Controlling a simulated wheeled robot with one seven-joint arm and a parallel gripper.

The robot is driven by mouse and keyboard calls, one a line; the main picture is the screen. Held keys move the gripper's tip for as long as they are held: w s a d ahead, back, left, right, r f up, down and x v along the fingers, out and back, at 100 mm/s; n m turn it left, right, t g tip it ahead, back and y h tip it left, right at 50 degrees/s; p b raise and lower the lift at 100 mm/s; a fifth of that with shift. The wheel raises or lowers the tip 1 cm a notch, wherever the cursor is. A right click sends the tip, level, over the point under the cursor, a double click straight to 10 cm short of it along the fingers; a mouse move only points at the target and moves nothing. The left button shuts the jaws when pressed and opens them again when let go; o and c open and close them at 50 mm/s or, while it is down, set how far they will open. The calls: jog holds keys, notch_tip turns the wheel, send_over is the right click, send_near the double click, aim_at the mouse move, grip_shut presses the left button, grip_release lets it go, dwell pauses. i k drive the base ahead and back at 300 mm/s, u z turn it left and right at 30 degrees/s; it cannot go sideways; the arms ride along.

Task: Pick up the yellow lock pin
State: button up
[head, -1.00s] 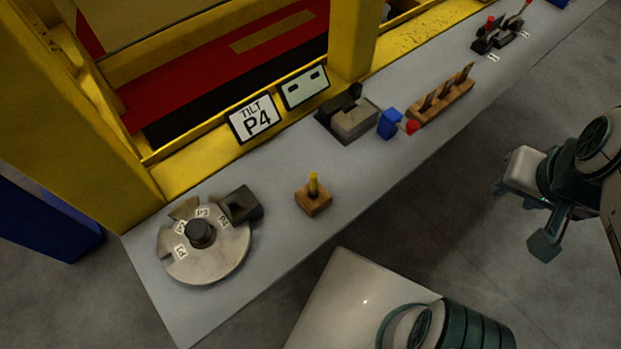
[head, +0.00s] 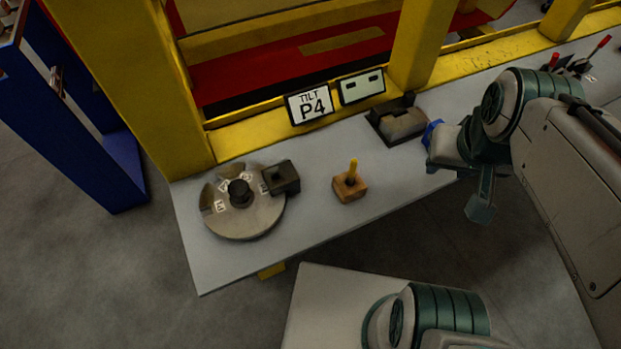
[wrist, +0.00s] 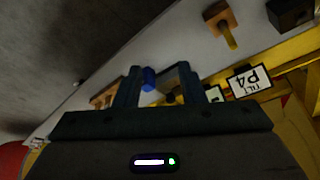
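The yellow lock pin (head: 353,168) stands upright in a small wooden block (head: 349,188) on the grey bench, between the round dial and the grey-black fixture. The pin also shows in the wrist view (wrist: 229,37), at the upper right, outside the fingers. My gripper (wrist: 158,76) is open, with its two fingers apart and nothing held between them. In the head view it is to the right of the pin, near the bench's front edge and clear of the pin.
A round dial (head: 240,222) with a black block (head: 281,177) is at left. A grey-black fixture (head: 398,122) and a blue item (head: 433,132) lie behind the gripper. The P4 sign (head: 309,104) stands at the bench's back. Bench around the pin's block is clear.

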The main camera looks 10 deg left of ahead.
aim_at(354, 162)
jog(key=u, duration=3.65)
jog(key=k, duration=1.3)
jog(key=z, duration=2.25)
jog(key=i, duration=0.5)
jog(key=z, duration=0.05)
